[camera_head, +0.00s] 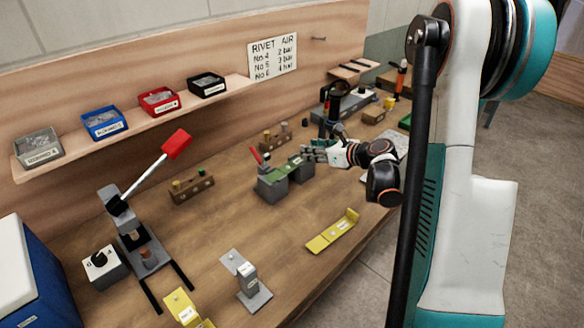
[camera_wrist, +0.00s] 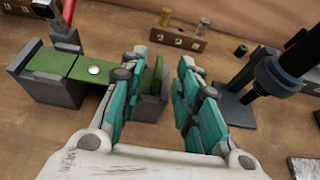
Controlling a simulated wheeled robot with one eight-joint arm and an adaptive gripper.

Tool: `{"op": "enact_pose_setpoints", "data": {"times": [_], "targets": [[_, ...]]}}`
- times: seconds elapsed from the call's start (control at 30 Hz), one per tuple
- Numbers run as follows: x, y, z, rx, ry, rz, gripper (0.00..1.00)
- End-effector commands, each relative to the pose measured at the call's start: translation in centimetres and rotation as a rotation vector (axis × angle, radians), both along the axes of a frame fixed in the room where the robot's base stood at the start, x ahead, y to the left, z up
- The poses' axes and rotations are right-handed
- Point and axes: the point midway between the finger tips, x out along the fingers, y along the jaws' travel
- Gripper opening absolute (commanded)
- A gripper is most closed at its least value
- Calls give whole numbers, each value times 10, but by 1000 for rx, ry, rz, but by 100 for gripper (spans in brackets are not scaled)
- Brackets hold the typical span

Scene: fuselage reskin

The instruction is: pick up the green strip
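The green strip (camera_head: 286,171) lies across a grey two-block fixture (camera_head: 270,188) on the workbench. In the wrist view the strip (camera_wrist: 75,66) runs flat over the fixture (camera_wrist: 55,90), with a round silver rivet head on it. At its right end, a green upright part (camera_wrist: 156,75) shows just beside my left finger. My gripper (camera_head: 308,153) is at this right end of the strip.
A red-handled clamp (camera_wrist: 66,25) stands at the strip's left end. A dark post tool (camera_wrist: 275,75) stands close to the right finger. A wooden rivet block (camera_wrist: 175,36) is behind. A yellow bracket (camera_head: 333,232) lies in front, with bare bench around it.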

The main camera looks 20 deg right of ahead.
Motion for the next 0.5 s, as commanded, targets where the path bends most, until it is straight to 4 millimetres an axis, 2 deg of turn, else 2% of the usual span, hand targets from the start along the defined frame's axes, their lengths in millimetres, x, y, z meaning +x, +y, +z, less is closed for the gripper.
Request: {"op": "enact_pose_setpoints", "data": {"times": [0.1, 0.33, 0.47, 0.5], "targets": [[12, 5, -6, 0, -1, 0, 30], [13, 5, -6, 1, 0, -1, 30], [13, 5, -6, 1, 0, -1, 1], [13, 5, -5, 1, 0, -1, 0]]}}
